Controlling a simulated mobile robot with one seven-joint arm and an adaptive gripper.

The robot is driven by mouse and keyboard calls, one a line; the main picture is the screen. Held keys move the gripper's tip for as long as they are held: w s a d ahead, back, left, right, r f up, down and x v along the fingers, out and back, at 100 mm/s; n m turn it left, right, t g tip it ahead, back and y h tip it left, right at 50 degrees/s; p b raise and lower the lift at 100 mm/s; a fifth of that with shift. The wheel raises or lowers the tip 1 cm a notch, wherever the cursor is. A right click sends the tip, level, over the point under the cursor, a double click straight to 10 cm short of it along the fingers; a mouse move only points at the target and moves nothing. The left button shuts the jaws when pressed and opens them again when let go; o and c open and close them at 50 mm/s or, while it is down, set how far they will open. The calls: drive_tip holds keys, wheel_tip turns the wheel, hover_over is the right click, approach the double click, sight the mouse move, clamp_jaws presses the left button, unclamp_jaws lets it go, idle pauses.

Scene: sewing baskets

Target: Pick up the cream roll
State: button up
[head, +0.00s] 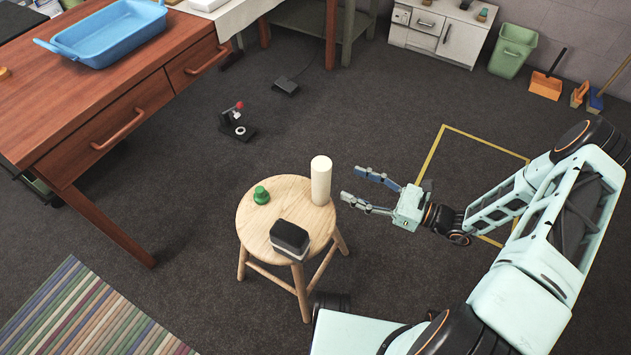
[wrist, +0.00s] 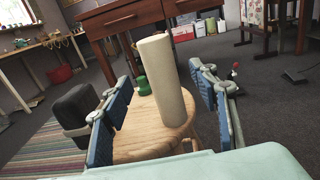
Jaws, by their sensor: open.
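The cream roll (head: 321,180) stands upright near the right edge of a round wooden stool (head: 262,225). In the wrist view the cream roll (wrist: 163,85) shows between my two open fingers, beyond the fingertips or close to them. My gripper (head: 350,187) is open and empty, just right of the roll in the head view, with its fingers pointing at it. I see no contact between the fingers and the roll.
A black box-like object (head: 291,237) and a green knobbed object (head: 261,195) share the stool top. A wooden desk (head: 75,95) with a blue tray (head: 110,35) stands at the left.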

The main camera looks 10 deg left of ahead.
sight(321, 182)
drive_tip(key=b+x, duration=0.2)
drive_tip(key=x, duration=0.8)
drive_tip(key=shift+s+a+r, duration=0.1)
drive_tip(key=shift+s+a, duration=0.05)
drive_tip(key=shift+s, duration=0.05)
drive_tip(key=shift+c, duration=0.5)
clamp_jaws()
